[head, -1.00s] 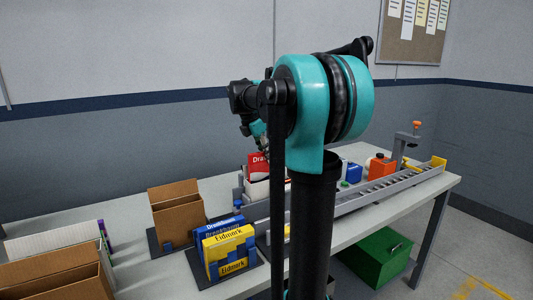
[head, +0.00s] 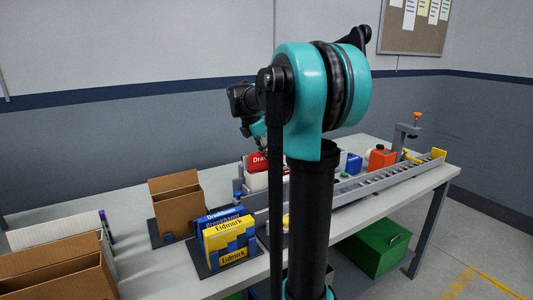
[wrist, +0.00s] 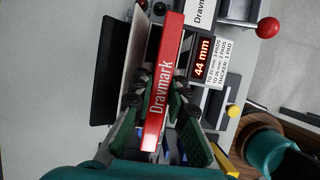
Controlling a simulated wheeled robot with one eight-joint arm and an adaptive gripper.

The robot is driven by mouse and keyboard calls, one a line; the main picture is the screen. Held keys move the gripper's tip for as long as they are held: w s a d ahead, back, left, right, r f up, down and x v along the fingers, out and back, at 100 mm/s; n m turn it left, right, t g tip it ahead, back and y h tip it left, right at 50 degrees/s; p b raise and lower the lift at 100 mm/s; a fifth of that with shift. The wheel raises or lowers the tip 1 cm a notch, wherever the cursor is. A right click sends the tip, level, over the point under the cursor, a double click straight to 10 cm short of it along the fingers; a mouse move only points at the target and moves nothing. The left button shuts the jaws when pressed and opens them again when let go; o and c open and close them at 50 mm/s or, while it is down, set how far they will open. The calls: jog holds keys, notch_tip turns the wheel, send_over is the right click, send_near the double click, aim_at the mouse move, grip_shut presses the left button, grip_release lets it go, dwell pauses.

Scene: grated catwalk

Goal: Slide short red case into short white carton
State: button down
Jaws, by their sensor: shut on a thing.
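The short red case (wrist: 162,85), lettered "Dravmark", stands between the fingers of my gripper (wrist: 160,92), which is shut on it. In the head view the red case (head: 257,161) shows just above the short white carton (head: 257,181), its lower part hidden behind the carton's front. It looks partly inside the carton, but how deep I cannot tell. My arm hides the right side of both and most of the gripper. In the wrist view the carton is hard to make out around the case.
A readout reading "44 mm" (wrist: 201,62) and a red knob (wrist: 268,27) lie right of the case. A brown carton (head: 176,207) and upright yellow and blue cases (head: 229,241) stand left on the table. A grey conveyor (head: 385,185) runs right, beside an orange bottle (head: 381,159).

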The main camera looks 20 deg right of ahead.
jog(key=shift+f, duration=0.95)
jog(key=c, duration=1.4)
grip_release()
jog(key=shift+r, duration=3.5)
